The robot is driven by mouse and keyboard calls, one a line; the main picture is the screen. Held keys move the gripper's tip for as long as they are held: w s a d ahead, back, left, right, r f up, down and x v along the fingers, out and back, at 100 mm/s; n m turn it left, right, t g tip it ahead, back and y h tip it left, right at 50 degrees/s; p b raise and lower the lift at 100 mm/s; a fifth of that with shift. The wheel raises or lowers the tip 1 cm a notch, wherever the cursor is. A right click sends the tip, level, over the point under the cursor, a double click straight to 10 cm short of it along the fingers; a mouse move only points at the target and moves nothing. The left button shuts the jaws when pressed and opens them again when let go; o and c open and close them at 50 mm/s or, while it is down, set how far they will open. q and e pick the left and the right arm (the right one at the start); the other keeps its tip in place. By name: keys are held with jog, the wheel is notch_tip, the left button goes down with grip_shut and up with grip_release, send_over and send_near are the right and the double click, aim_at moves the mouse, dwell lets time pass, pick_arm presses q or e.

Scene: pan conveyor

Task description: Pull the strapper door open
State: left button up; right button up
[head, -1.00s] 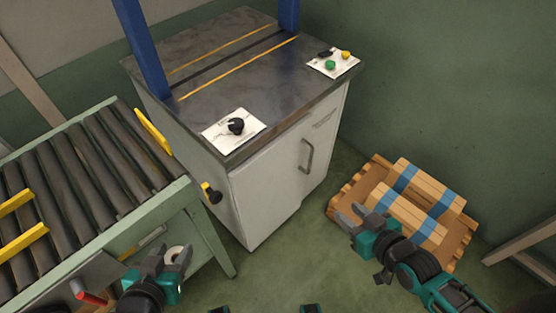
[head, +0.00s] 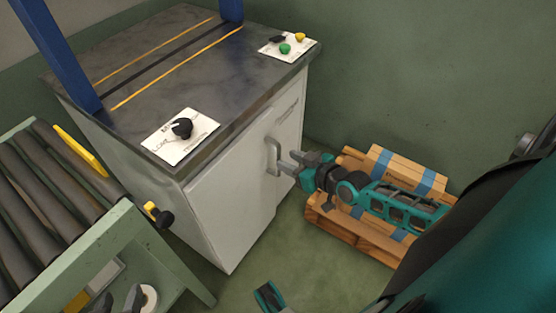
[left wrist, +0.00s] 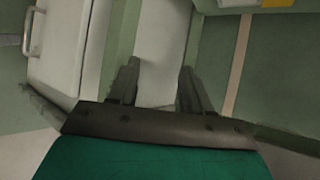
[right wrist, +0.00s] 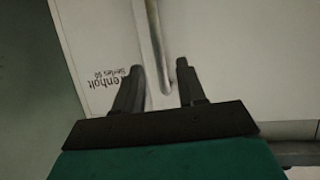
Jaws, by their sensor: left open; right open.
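The strapper (head: 190,90) is a pale cabinet with a dark worn top. Its front door (head: 240,175) looks shut and carries a grey bar handle (head: 273,155). My right gripper (head: 287,162) is open at the handle, its fingers pointing at it. In the right wrist view the handle (right wrist: 155,45) runs down between the two open fingers (right wrist: 158,85), and lettering shows on the door face.
A roller conveyor (head: 60,200) stands at the left, with a yellow-and-black knob near the cabinet's corner. A wooden pallet (head: 345,232) with strapped planks lies on the floor under my right arm. Green floor is clear before the door.

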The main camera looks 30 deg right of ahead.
aim_at(280, 157)
jog(key=b+x, duration=0.1)
jog(key=x, duration=0.4)
jog(key=shift+b, duration=0.3)
jog(key=shift+c, duration=0.4)
grip_shut()
